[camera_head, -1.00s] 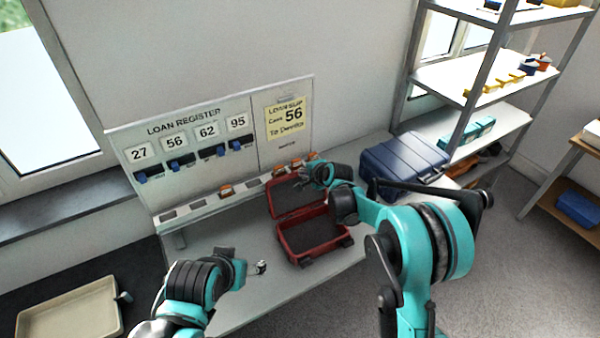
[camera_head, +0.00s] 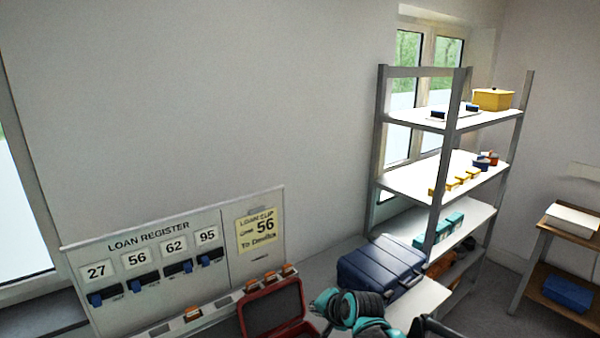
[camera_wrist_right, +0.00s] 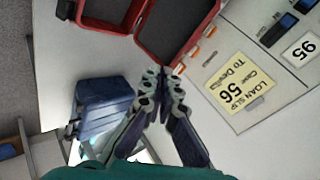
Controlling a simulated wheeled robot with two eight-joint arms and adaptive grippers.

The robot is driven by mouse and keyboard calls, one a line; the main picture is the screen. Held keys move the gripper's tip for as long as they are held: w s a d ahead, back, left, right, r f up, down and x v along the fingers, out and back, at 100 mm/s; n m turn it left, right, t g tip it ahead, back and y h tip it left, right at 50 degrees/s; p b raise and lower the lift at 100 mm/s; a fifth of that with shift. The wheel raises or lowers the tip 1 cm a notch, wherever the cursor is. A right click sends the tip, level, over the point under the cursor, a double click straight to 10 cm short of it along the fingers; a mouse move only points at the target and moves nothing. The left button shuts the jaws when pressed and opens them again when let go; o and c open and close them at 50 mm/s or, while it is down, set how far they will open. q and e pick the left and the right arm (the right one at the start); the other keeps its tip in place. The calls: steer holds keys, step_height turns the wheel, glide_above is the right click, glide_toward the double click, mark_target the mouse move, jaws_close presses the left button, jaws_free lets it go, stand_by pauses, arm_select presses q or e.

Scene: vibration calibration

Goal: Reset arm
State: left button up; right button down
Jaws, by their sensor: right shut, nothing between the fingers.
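My right arm shows at the bottom of the head view as a teal and black link (camera_head: 350,312); its fingertips are hidden there. In the right wrist view my right gripper (camera_wrist_right: 164,76) is shut with nothing between its fingers. It appears over the bench, close to the open red case (camera_wrist_right: 180,30). The red case also shows at the bottom of the head view (camera_head: 272,308), its lid raised and its lower part cut off by the frame. My left gripper is not in view.
The loan register board (camera_head: 170,262) stands behind the bench, with a yellow loan slip (camera_head: 257,232) reading 56. A closed blue case (camera_head: 382,268) lies right of the red case. A metal shelf (camera_head: 440,184) with small boxes stands at the right, beyond it a wooden stand (camera_head: 560,255).

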steer(key=s+d+f+n+h+b, duration=0.1)
steer(key=s+d+f, duration=0.3)
steer(key=s, duration=0.4)
steer(key=s+d+f+n+g+h+b, duration=0.1)
steer(key=s+d+f+n+b, duration=0.3)
steer(key=s, duration=0.5)
steer(key=s+d+f+n+h+b, duration=0.1)
steer(key=s+d+f+n+b, duration=0.1)
steer(key=s+d, duration=0.4)
step_height(320, 180, down, 2)
steer(key=s+b, duration=0.1)
steer(key=s, duration=0.1)
steer(key=shift+s+n+h, duration=0.3)
steer(key=shift+n+h, duration=0.1)
